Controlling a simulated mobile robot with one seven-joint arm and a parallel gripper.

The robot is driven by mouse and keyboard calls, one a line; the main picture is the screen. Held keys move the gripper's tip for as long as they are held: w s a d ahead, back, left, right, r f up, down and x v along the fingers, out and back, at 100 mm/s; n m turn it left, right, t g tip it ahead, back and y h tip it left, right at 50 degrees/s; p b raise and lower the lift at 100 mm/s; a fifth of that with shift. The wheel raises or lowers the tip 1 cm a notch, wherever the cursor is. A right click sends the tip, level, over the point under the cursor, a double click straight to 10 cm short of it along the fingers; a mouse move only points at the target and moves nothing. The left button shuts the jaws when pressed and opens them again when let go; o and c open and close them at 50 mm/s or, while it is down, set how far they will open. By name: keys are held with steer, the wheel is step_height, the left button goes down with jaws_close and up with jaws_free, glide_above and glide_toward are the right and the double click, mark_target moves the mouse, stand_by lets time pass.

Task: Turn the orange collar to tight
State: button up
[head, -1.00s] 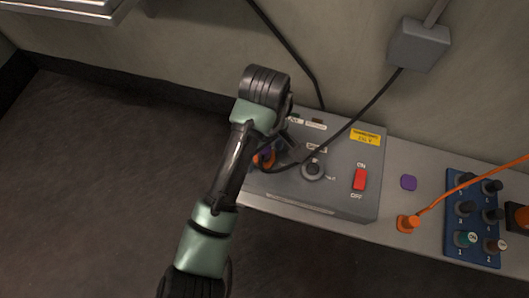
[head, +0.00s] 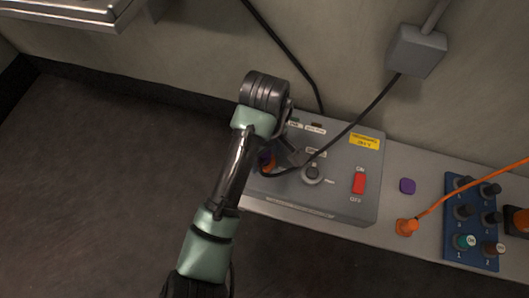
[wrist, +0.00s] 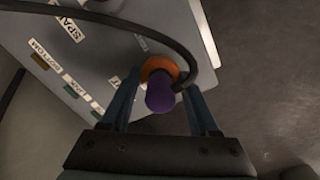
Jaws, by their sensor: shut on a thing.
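The orange collar (wrist: 160,68) is a ring around the base of a purple plug (wrist: 160,97) on the grey panel (wrist: 105,40). My gripper (wrist: 163,80) has one finger on each side of the collar and is shut on it. The purple plug points up between the fingers toward the wrist camera. In the head view, only a sliver of the orange collar (head: 264,167) shows beside my arm, and my arm hides most of the gripper. I cannot read the collar's tight mark.
A black cable (wrist: 120,20) loops close around the collar. The panel also carries a black knob (head: 312,174) and a red switch (head: 358,183). To the right are a purple block (head: 407,186), an orange plug (head: 406,227) and a blue knob board (head: 457,220).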

steer(key=shift+d+r+p, duration=0.1)
steer(key=shift+r+p, duration=0.25)
steer(key=shift+p, duration=0.75)
steer(key=shift+r+m+p, duration=0.1)
steer(key=shift+m+p, duration=0.3)
steer(key=shift+p, duration=0.45)
steer(key=m+p, duration=0.1)
steer(key=p, duration=0.4)
steer(key=shift+s, duration=0.1)
steer(key=m+p, duration=0.1)
steer(key=p, duration=0.3)
steer(key=shift+m+p, duration=0.3)
steer(key=shift+p, duration=0.05)
steer(key=m+p, duration=0.2)
steer(key=p, duration=0.1)
steer(key=shift+f, duration=0.2)
steer(key=m+p, duration=0.4)
steer(key=m, duration=0.2)
steer(key=shift+f+m, duration=0.15)
steer(key=shift+m, duration=0.15)
steer(key=m+p, duration=0.1)
steer(key=m, duration=0.4)
steer(key=shift+f+m, duration=0.1)
steer(key=shift+m, duration=0.3)
